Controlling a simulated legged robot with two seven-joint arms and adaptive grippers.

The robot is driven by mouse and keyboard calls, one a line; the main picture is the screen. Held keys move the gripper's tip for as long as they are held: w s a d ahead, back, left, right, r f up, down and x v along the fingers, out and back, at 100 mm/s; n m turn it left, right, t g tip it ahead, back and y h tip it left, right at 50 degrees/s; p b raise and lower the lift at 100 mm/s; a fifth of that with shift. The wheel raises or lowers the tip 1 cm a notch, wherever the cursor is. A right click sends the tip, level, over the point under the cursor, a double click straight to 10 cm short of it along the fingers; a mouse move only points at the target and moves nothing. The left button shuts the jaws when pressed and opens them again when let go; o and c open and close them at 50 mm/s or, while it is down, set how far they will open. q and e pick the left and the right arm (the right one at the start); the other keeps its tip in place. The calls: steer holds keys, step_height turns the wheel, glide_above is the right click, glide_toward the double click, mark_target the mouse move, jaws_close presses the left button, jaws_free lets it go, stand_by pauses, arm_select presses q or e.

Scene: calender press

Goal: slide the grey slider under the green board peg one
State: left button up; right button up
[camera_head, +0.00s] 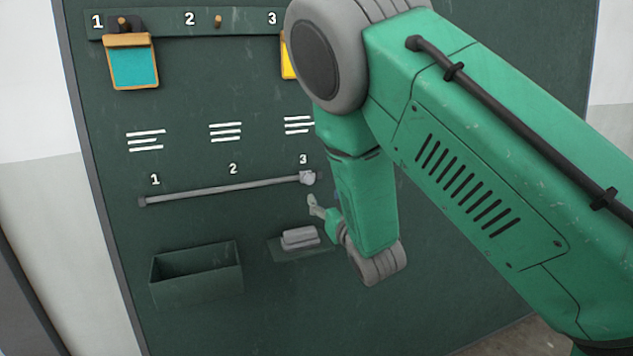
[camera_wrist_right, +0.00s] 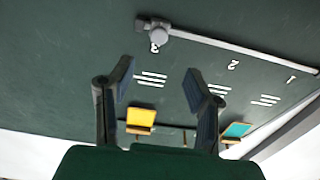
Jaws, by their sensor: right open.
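The dark green board (camera_head: 190,100) carries a grey rail (camera_head: 230,188) under the numbers 1, 2 and 3. The grey slider (camera_head: 308,178) sits at the rail's right end, under number 3. In the wrist view, which is upside down, the slider (camera_wrist_right: 158,35) is at the top, beyond my fingertips. Peg one (camera_head: 124,25) is at the board's top left, with a teal card in an orange frame (camera_head: 133,68) hanging from it. My right gripper (camera_head: 314,206) is just below the slider, apart from it. In the wrist view its fingers (camera_wrist_right: 159,68) are spread and empty. My left gripper is out of view.
Peg two (camera_head: 218,21) is bare. A yellow card (camera_head: 287,55) hangs under number 3, partly hidden by my right arm. A dark open box (camera_head: 196,287) and a small shelf with a grey eraser-like block (camera_head: 299,238) are below the rail. The rail left of the slider is clear.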

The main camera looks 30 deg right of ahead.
mark_target(311, 180)
steer(key=x, duration=0.5)
steer(key=shift+w+a, duration=0.25)
steer(key=shift+w, duration=0.2)
steer(key=w+d, duration=0.2)
steer(key=w, duration=0.1)
steer(key=w+d+b, duration=0.1)
steer(key=w, duration=0.1)
steer(key=shift+w+f, duration=0.15)
steer(key=shift+f, duration=0.15)
steer(key=shift+w+a+r, duration=0.1)
steer(key=shift+w+a, duration=0.05)
steer(key=shift+a, duration=0.05)
steer(key=shift+a+r, duration=0.2)
steer(key=shift+a, duration=0.25)
steer(key=c, duration=0.7)
steer(key=shift+d, duration=0.2)
jaws_close()
steer(key=shift+d+f, duration=0.1)
steer(key=shift+d, duration=0.15)
